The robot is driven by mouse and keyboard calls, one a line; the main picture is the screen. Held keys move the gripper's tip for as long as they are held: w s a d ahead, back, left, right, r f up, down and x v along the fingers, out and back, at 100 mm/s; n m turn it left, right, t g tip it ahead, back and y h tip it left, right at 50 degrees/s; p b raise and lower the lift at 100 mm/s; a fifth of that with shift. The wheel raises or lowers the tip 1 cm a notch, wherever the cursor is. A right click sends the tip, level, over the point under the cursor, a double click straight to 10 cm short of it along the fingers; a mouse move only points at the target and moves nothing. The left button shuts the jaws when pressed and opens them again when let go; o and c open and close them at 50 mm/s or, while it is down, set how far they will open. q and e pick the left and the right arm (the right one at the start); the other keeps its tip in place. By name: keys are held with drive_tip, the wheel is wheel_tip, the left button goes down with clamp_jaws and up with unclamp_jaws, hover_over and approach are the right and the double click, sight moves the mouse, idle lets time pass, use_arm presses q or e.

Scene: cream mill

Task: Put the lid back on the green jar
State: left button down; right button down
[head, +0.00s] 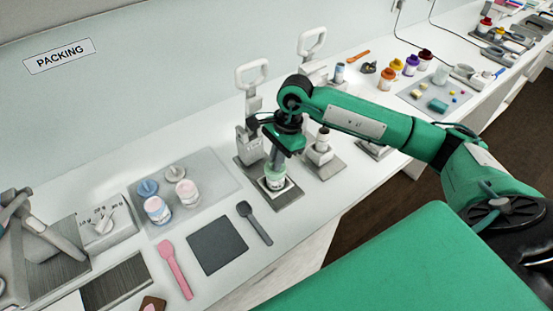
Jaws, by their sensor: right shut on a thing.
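The green jar (274,182) is a small pale jar with green on it. It stands upright on a grey base with a white pad, in the middle of the head view. My right gripper (277,158) points down directly above the jar. It is shut on what seems to be the lid, which the fingers mostly hide. I cannot tell whether the lid touches the jar's rim. My left gripper is not in view.
Lever presses (249,135) stand behind the jar. A grey tray (215,165) at left holds two jars and lids. A dark spatula (255,223), a dark mat (217,246) and a pink spatula (174,268) lie in front. Coloured jars (387,79) stand farther right.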

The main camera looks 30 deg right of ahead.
drive_tip(key=c, duration=1)
unclamp_jaws()
drive_tip(key=shift+r, duration=0.15)
drive_tip(key=shift+r+p, duration=0.7)
drive_tip(key=shift+r, duration=1.45)
drive_tip(key=shift+c, duration=0.4)
clamp_jaws()
drive_tip(key=shift+a+b, duration=0.2)
drive_tip(key=shift+b, duration=0.25)
